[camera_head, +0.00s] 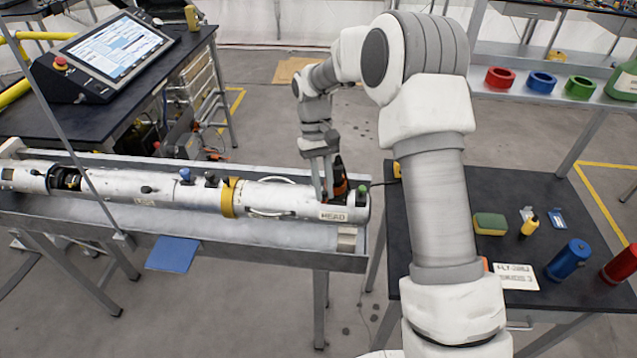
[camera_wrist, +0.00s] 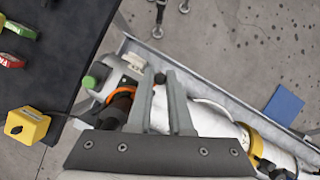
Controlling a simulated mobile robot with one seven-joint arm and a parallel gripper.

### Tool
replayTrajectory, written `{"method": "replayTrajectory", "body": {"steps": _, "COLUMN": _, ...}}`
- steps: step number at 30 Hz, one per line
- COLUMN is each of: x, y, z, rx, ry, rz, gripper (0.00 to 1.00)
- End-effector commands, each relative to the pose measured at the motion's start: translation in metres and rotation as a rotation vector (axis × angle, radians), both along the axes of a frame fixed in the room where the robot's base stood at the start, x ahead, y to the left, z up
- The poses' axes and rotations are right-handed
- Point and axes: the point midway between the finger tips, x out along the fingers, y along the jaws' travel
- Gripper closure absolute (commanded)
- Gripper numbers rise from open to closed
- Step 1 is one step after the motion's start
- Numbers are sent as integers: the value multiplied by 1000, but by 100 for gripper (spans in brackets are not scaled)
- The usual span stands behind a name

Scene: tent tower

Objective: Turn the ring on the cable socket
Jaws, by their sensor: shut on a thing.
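The cable socket sits on top of the silver tube (camera_head: 280,199) near its right end, marked HEAD. A black cable plug (camera_wrist: 119,108) with an orange ring (camera_wrist: 128,86) stands there; the orange also shows in the head view (camera_head: 341,187). My gripper (camera_head: 325,196) points down at the tube, just left of the plug. In the wrist view, my gripper's fingers (camera_wrist: 161,77) stand right beside the orange ring, with a small black knob (camera_wrist: 160,79) between their tips. They appear shut on this knob. The exact contact is small and partly hidden.
A green knob (camera_head: 361,189) stands right of the plug. A yellow band (camera_head: 229,197) circles the tube further left. The tube lies in a metal trough (camera_head: 200,239). A dark table (camera_head: 450,262) holding a sponge and bottles is at right. A console (camera_head: 112,50) stands back left.

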Motion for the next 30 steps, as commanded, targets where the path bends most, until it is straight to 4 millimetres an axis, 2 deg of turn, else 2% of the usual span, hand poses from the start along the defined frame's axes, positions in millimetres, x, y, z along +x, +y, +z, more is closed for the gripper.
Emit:
{"method": "replayTrajectory", "body": {"steps": 6, "x": -5, "y": -9, "z": 1, "rx": -2, "ry": -1, "rz": 170, "gripper": 100}}
{"method": "replayTrajectory", "body": {"steps": 15, "x": -8, "y": -17, "z": 1, "rx": -2, "ry": -1, "rz": 321, "gripper": 100}}
{"method": "replayTrajectory", "body": {"steps": 30, "x": -8, "y": -20, "z": 1, "rx": -1, "ry": -3, "rz": 376, "gripper": 100}}
